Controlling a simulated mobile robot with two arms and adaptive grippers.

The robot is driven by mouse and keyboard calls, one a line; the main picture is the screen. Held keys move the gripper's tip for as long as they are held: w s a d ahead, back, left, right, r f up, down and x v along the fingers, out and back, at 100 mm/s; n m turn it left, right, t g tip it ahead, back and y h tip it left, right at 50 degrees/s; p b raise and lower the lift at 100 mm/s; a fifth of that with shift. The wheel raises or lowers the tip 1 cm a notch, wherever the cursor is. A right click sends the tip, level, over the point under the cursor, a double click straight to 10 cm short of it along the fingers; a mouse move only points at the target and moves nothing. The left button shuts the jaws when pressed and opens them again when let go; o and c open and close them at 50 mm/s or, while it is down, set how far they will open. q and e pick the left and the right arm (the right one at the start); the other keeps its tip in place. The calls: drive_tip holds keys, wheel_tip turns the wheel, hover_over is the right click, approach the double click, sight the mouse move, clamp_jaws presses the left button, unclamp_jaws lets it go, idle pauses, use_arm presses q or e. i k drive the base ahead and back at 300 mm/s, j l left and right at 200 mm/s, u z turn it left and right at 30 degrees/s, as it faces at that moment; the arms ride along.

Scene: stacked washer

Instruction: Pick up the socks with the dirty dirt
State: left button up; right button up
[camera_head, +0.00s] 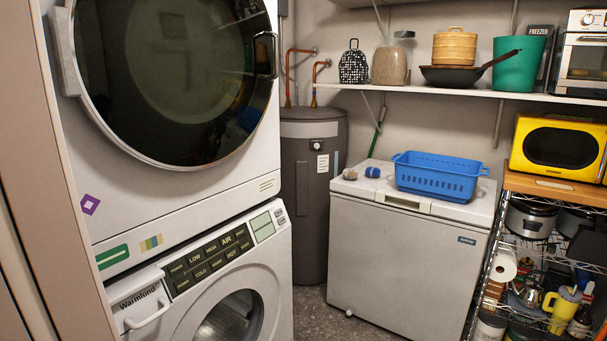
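Two small rolled items that look like socks lie on the white chest freezer's lid. One is grey-beige (350,174) and the other is blue (373,172). They sit close together, left of a blue plastic basket (437,176). Any dirt on them is too small to make out. Neither of my grippers is in view.
The stacked washer (158,290) and dryer (165,75) fill the left side, doors shut. The freezer (395,260) stands beyond, beside a grey water tank (312,190). A loaded wall shelf (440,92) hangs above. A full wire rack (490,270) stands at right.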

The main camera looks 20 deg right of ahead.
sight(349, 173)
drive_tip(key=i+l+u, duration=0.1)
drive_tip(key=u, duration=0.25)
drive_tip(key=l+u, duration=0.35)
drive_tip(key=i+l+u, duration=0.1)
drive_tip(key=l+u, duration=0.5)
drive_tip(key=l, duration=0.35)
drive_tip(key=l+u, duration=0.2)
drive_tip(key=l, duration=0.4)
drive_tip(key=k+l+u, duration=0.25)
drive_tip(key=l, duration=0.3)
drive_tip(key=i+l+u, duration=0.1)
drive_tip(key=l+u, duration=0.25)
drive_tip(key=l, duration=0.35)
drive_tip(key=l+u, duration=0.4)
drive_tip(key=l, duration=0.25)
drive_tip(key=l+u, duration=0.35)
drive_tip(key=l, duration=0.4)
drive_tip(key=l+z, duration=0.3)
drive_tip(key=i+l+z, duration=0.15)
drive_tip(key=l+z, duration=0.15)
